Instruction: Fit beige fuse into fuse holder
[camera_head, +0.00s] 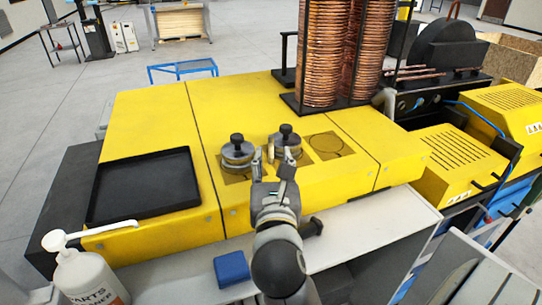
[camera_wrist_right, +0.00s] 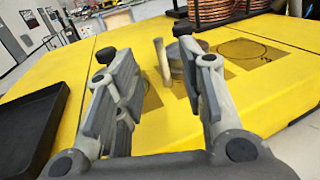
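A small beige rod, which looks like the beige fuse (camera_wrist_right: 162,62), stands upright in the right wrist view, ahead of the open fingers and beside a grey round fixture (camera_wrist_right: 177,62) with a black knob. In the head view, two such fixtures sit on the yellow bench top, one at left (camera_head: 237,154) and one at right (camera_head: 285,141). I cannot tell which part is the fuse holder. My right gripper (camera_head: 272,165) is open and empty just in front of the fixtures; it also shows in the wrist view (camera_wrist_right: 155,75). My left gripper is not in view.
A black tray (camera_head: 145,188) lies on the yellow bench (camera_head: 150,115) at left. Copper coils (camera_head: 325,50) stand behind. A pump bottle (camera_head: 88,280) and a blue block (camera_head: 232,268) are at the front. An empty square marking (camera_head: 331,146) lies right of the fixtures.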

